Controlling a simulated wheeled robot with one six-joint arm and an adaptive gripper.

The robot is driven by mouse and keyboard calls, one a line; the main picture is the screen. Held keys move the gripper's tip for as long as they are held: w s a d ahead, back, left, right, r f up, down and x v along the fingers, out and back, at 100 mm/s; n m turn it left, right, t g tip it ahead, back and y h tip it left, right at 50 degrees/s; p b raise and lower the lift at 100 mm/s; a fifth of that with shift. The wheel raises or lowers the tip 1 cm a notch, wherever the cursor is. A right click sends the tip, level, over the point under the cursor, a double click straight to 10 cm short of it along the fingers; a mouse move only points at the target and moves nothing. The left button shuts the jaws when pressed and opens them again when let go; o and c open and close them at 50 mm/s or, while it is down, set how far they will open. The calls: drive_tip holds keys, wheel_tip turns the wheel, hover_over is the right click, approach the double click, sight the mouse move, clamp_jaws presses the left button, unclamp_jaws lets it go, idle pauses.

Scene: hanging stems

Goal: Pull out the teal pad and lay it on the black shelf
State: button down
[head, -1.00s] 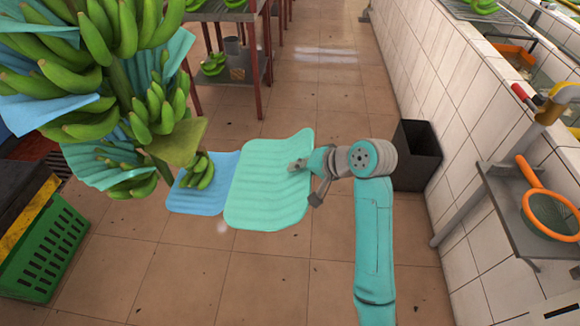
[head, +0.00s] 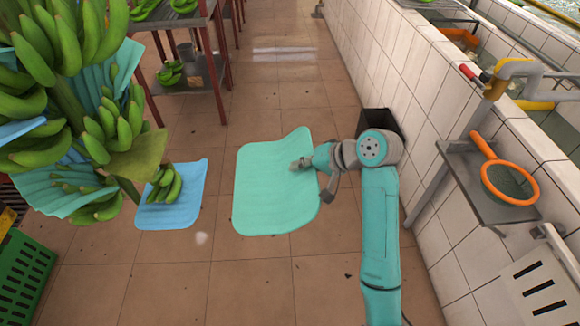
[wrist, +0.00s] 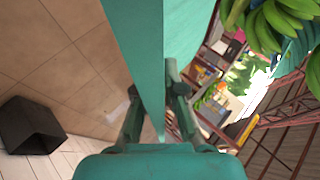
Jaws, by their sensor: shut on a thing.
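The teal pad (head: 275,195) is a wide, slightly curved sheet hanging in the air, clear of the banana stem. My gripper (head: 303,165) is shut on its right edge. In the wrist view the pad (wrist: 135,50) runs edge-on between the fingers of my gripper (wrist: 152,115). Other teal pads (head: 70,192) remain among the green bananas (head: 105,125) at the left. A dark grey shelf (head: 480,205) stands out from the tiled wall at the right, with an orange-rimmed strainer (head: 510,183) on it. I cannot tell whether this is the black shelf.
A blue pad (head: 182,207) with small bananas hangs left of the held pad. A black bin (head: 380,122) stands behind my arm. A green crate (head: 22,275) is at lower left, a white slotted box (head: 545,285) at lower right. The middle floor (head: 240,290) is clear.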

drive_tip(key=shift+d, duration=2.55)
